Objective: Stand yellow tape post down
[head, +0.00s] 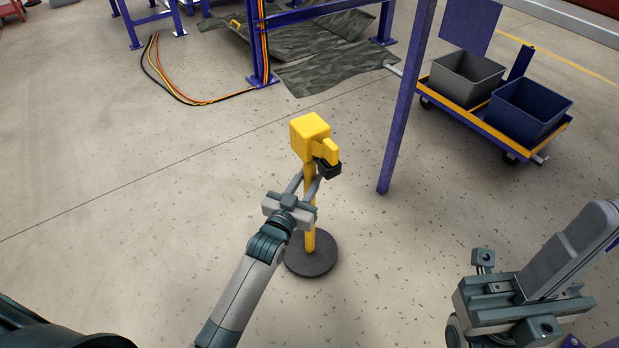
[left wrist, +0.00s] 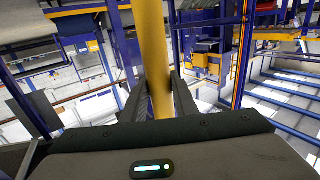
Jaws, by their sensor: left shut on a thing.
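The yellow tape post (head: 309,238) stands upright in the middle of the head view, with a yellow head on top and a small black piece at the head's right side. Its round dark base (head: 311,262) appears to be at the floor; I cannot tell whether it touches. My left gripper (head: 312,180) is shut on the pole below the head. In the left wrist view the yellow pole (left wrist: 153,60) runs between the two fingers (left wrist: 160,88). My right gripper (head: 517,300) is at the lower right, away from the post; its jaws are not clear.
A blue upright (head: 400,115) stands to the right of the post. Behind it is a cart with a grey bin (head: 467,78) and a blue bin (head: 527,108). Dark mats (head: 335,72) and loose cables (head: 180,95) lie at the back. The floor left of the post is clear.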

